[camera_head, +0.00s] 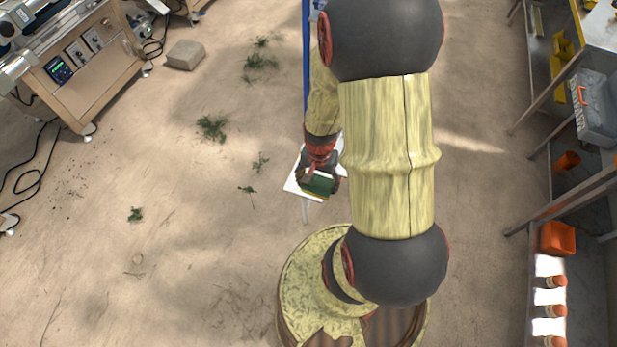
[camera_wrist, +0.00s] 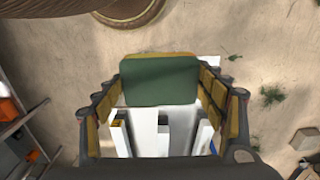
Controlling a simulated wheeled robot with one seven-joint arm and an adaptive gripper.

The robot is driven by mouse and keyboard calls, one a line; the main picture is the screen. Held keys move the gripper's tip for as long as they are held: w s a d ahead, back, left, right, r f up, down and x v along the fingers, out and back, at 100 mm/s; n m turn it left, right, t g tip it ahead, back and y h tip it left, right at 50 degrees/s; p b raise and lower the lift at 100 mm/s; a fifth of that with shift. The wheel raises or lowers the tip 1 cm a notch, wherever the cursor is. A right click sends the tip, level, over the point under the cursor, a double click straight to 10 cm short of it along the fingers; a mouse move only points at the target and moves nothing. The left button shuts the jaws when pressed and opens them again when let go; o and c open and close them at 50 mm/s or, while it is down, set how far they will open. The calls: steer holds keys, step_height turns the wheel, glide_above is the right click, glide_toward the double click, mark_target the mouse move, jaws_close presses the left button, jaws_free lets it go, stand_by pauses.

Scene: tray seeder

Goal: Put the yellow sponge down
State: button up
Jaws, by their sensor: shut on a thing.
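The yellow sponge (camera_wrist: 160,81) shows in the wrist view with its green face toward the camera and a thin yellow edge along the top. It sits between the fingers of my gripper (camera_wrist: 163,78), which is shut on it from both sides. In the head view my gripper (camera_head: 319,165) is beside the forearm, with the green of the sponge (camera_head: 320,184) below it. A small white stand (camera_head: 293,184) is under the gripper there. In the wrist view white upright pieces (camera_wrist: 204,136) show below the sponge. I cannot tell whether the sponge touches the stand.
A wooden workbench (camera_head: 95,72) stands at upper left. Metal shelves at right hold a grey toolbox (camera_head: 596,108) and an orange bin (camera_head: 557,238). A stone block (camera_head: 185,55) and weeds (camera_head: 212,128) lie on the sandy floor, which is mostly clear. My arm hides part of the stand.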

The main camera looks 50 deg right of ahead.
mark_target(314, 175)
steer(key=w, duration=0.1)
steer(key=w+d+f, duration=0.2)
steer(key=shift+w+f+b, duration=0.1)
steer(key=shift+w+b, duration=0.2)
steer(key=shift+b, duration=0.1)
steer(key=w+f, duration=0.1)
steer(key=w+d+f+b, duration=0.1)
steer(key=f, duration=0.1)
steer(key=w+d+f, duration=0.1)
steer(key=shift+w+f+b, duration=0.3)
steer(key=shift+w+f, duration=0.1)
steer(key=shift+w+d+f, duration=0.2)
steer(key=shift+w+f, duration=0.25)
steer(key=shift+f, duration=0.15)
steer(key=shift+f+b, duration=0.7)
steer(key=shift+f, duration=0.65)
steer(key=shift+f, duration=0.15)
steer(key=o, duration=1.3)
